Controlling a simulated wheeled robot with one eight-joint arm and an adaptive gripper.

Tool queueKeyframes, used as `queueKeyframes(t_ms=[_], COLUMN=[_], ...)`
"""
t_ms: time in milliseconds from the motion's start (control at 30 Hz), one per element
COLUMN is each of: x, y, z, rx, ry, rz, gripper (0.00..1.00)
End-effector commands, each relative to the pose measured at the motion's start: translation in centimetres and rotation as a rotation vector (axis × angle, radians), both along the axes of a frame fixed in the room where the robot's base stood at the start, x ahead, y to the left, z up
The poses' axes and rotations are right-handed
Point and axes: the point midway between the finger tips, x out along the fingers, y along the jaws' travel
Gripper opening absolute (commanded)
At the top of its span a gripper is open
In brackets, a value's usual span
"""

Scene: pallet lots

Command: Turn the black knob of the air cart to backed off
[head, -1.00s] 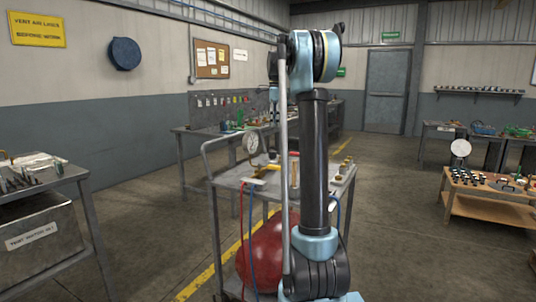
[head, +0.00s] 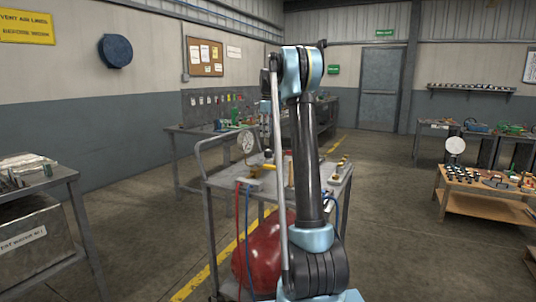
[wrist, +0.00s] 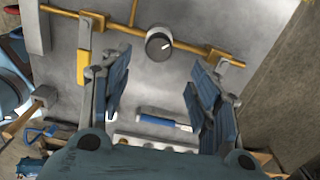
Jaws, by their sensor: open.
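The air cart (head: 222,180) stands ahead of me, partly hidden by my arm, with a red tank (head: 268,252) below its top and a round white gauge (head: 246,142). In the wrist view, the black knob (wrist: 159,43) sits on a brass pipe line and has a light mark on its face, pointing right and slightly up. My gripper (wrist: 161,68) is open and empty. The knob lies between the lines of its two fingers, just beyond the fingertips, apart from them. In the head view I cannot make out the knob for sure.
Brass pipe (wrist: 98,17) and a yellow-sleeved fitting (wrist: 83,66) lie near the left finger; a blue-and-white part (wrist: 165,121) lies below. A bench (head: 62,178) stands at left, a low wooden table (head: 470,207) at right. Floor between cart and table is clear.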

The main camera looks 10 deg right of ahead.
Motion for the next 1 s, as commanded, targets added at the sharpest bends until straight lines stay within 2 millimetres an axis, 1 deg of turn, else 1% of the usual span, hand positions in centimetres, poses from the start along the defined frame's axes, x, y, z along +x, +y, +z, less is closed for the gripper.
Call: queueKeyframes(t_ms=[33,300,500,600,700,1000], x=[0.0,0.0,0.0,0.0,0.0,-0.1], y=[0.0,0.1,0.1,0.1,0.1,0.1], z=[-1.0,-5.7,-8.6,-9.6,-10.2,-10.5], rx=[0.000,0.000,0.000,0.000,0.000,0.000], ry=[0.000,0.000,0.000,0.000,0.000,0.000], rz=[0.000,0.001,0.001,0.001,0.001,0.001], gripper=[0.56,0.56,0.56,0.56,0.56,0.56])
